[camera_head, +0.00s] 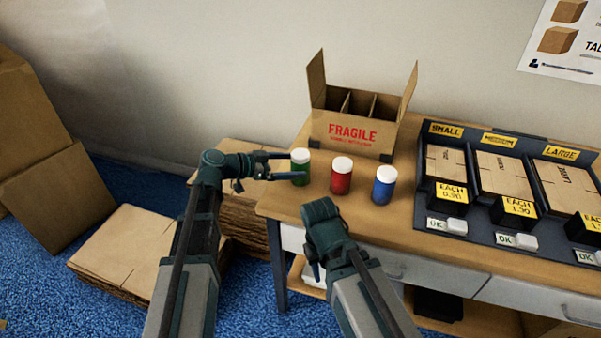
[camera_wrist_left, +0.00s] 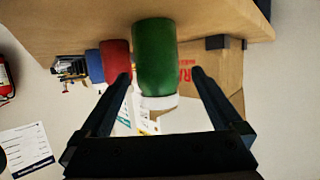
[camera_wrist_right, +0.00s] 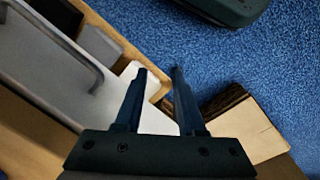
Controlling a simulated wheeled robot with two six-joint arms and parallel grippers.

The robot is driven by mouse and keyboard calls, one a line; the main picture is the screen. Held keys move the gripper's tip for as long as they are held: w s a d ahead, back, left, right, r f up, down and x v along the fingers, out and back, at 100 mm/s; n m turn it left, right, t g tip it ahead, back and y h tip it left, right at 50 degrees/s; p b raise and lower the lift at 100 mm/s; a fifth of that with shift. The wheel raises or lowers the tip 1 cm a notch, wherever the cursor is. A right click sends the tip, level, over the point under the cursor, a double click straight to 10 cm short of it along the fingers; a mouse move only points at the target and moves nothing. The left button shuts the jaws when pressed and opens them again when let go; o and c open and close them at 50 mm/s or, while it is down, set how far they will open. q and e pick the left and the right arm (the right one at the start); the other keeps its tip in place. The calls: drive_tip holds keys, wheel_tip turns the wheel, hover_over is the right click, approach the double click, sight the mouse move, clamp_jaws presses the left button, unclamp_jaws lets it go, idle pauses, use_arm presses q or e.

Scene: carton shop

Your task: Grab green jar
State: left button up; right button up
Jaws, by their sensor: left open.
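The green jar (camera_head: 300,169) with a white lid stands upright on the table at the left of a row of jars. In the left wrist view the green jar (camera_wrist_left: 154,58) appears upside down, between and beyond the fingertips. My left gripper (camera_head: 274,165) is open, with its fingers pointing right at the jar and level with it. In the left wrist view the left gripper (camera_wrist_left: 160,80) holds nothing. I cannot tell whether a finger touches the jar. My right gripper (camera_head: 314,262) hangs low in front of the table edge. In the right wrist view its fingers (camera_wrist_right: 160,75) are apart and empty.
A red jar (camera_head: 341,176) and a blue jar (camera_head: 384,184) stand right of the green one. Behind them is an open FRAGILE carton (camera_head: 352,132) with dividers. A carton rack (camera_head: 470,239) fills the table's right. Flat cardboard stacks (camera_head: 125,250) lie on the floor at left.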

sight(309, 164)
use_arm(q)
drive_tip(key=shift+b+x, duration=0.9)
drive_tip(key=shift+x, duration=2.4)
drive_tip(key=shift+s+r, duration=0.15)
drive_tip(key=c, duration=1.5)
drive_tip(key=shift+c, duration=0.2)
drive_tip(key=shift+r, duration=0.1)
